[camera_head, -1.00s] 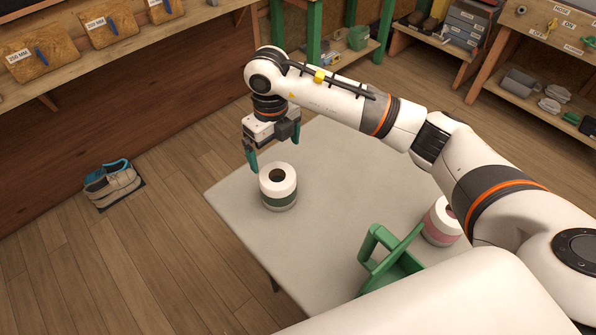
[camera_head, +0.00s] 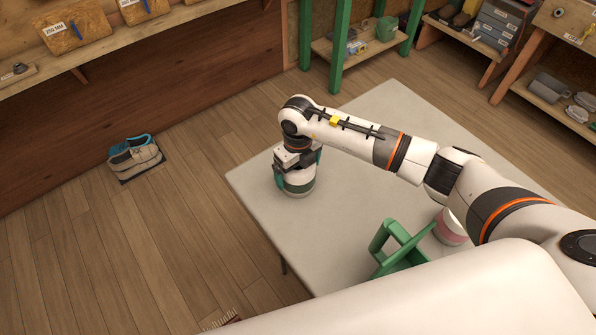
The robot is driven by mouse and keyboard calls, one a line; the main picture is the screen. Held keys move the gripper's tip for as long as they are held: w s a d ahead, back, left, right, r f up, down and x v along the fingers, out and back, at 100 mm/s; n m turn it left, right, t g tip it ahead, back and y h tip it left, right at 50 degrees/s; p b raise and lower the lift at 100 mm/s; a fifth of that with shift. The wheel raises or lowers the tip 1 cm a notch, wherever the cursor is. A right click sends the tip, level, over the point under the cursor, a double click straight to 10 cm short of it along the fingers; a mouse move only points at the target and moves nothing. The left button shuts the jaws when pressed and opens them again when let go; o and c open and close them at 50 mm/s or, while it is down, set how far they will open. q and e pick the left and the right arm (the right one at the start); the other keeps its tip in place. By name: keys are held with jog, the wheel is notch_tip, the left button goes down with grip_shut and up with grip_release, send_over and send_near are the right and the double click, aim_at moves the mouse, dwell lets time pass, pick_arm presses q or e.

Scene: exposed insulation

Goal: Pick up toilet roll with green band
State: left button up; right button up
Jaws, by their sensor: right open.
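The toilet roll with the green band (camera_head: 299,187) stands upright on the grey table (camera_head: 360,150), near its left edge. My right gripper (camera_head: 297,172) is directly above it, pointing down. Its green fingers are open, one at the left side of the roll and one at the right. The gripper hides the top of the roll, and I cannot tell whether the fingers touch it. My left gripper is not in view.
A roll with a pink band (camera_head: 449,231) stands at the table's right, partly hidden by my arm. A green holder with a handle (camera_head: 402,252) is beside it. Shoes (camera_head: 135,157) lie on the floor at left. The table's far part is clear.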

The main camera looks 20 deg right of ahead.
jog(key=c, duration=0.9)
